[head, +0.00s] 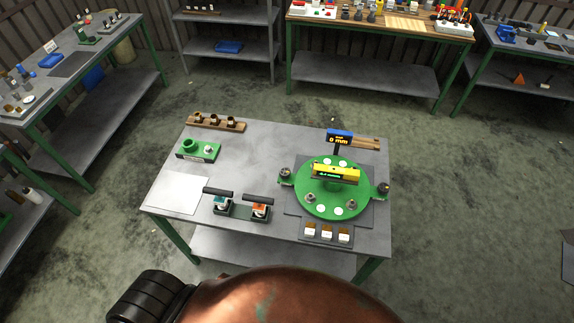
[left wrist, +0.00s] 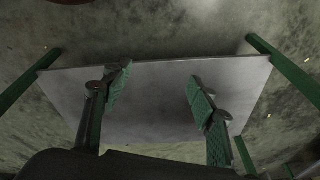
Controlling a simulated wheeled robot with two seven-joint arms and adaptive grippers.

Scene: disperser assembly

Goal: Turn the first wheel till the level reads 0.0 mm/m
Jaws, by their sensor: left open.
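A round green plate (head: 318,203) stands on the right part of the table. A yellow level (head: 335,173) lies across it; its small green reading is too small to make out. Dark knob-like wheels sit at the plate's left edge (head: 285,174) and right edge (head: 382,189); I cannot tell which is the first wheel. My left gripper (left wrist: 160,88) is open and empty in the left wrist view, its two green-padded fingers wide apart over a bare grey surface (left wrist: 160,115). It does not show in the head view. My right gripper is in neither view.
The table's middle is bare.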

